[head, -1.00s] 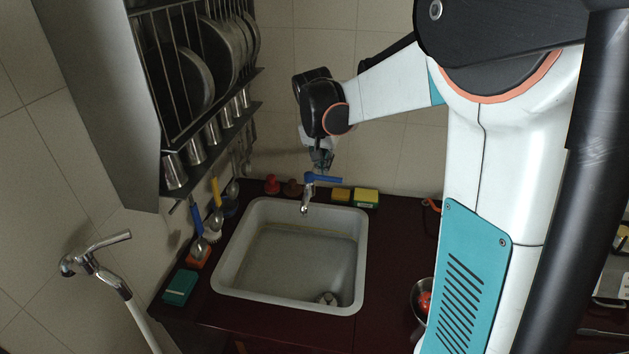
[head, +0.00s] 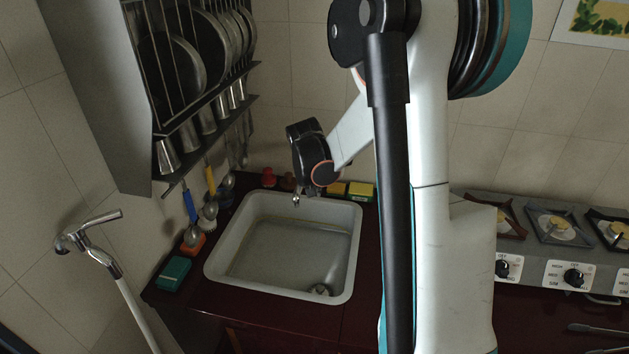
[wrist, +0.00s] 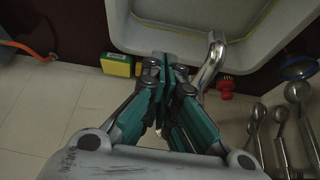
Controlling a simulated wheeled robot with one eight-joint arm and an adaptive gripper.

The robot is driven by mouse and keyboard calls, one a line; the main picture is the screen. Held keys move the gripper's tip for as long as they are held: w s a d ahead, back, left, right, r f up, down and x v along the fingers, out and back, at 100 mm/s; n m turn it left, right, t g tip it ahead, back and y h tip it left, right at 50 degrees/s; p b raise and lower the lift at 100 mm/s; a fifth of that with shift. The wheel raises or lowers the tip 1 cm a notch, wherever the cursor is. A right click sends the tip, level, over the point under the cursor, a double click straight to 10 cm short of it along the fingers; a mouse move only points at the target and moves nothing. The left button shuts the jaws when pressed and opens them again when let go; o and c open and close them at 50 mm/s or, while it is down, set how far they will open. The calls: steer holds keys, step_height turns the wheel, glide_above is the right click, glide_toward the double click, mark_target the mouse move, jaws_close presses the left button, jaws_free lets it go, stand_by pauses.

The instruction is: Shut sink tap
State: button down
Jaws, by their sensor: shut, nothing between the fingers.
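The chrome tap spout (head: 296,198) reaches over the back rim of the white sink (head: 345,215) in the head view. In the wrist view the spout (wrist: 210,62) curves over the sink rim (wrist: 150,42). My gripper (wrist: 165,66) is shut and empty, just left of the spout in that view; I cannot tell whether it touches the tap. The tap's blue lever is hidden now, and my wrist hides the fingers in the head view. No water stream is discernible under the spout.
A yellow-green sponge (wrist: 117,65) and a red stopper-like item (wrist: 226,86) stand behind the sink. Ladles (wrist: 280,115) hang near the wall. The plate rack (head: 205,110) is at the left, and a stove (head: 550,230) at the right. The sink basin is clear except near its drain.

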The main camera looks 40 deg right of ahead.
steer(key=shift+w+d+r, duration=0.25)
steer(key=shift+w+d, duration=0.4)
steer(key=shift+d, duration=0.1)
steer(key=shift+w+d+r, duration=0.2)
steer(key=shift+w+d, duration=0.4)
steer(key=shift+d, duration=0.15)
steer(key=shift+w+d+r, duration=0.15)
steer(key=shift+w+d, duration=0.15)
steer(key=shift+d, duration=0.25)
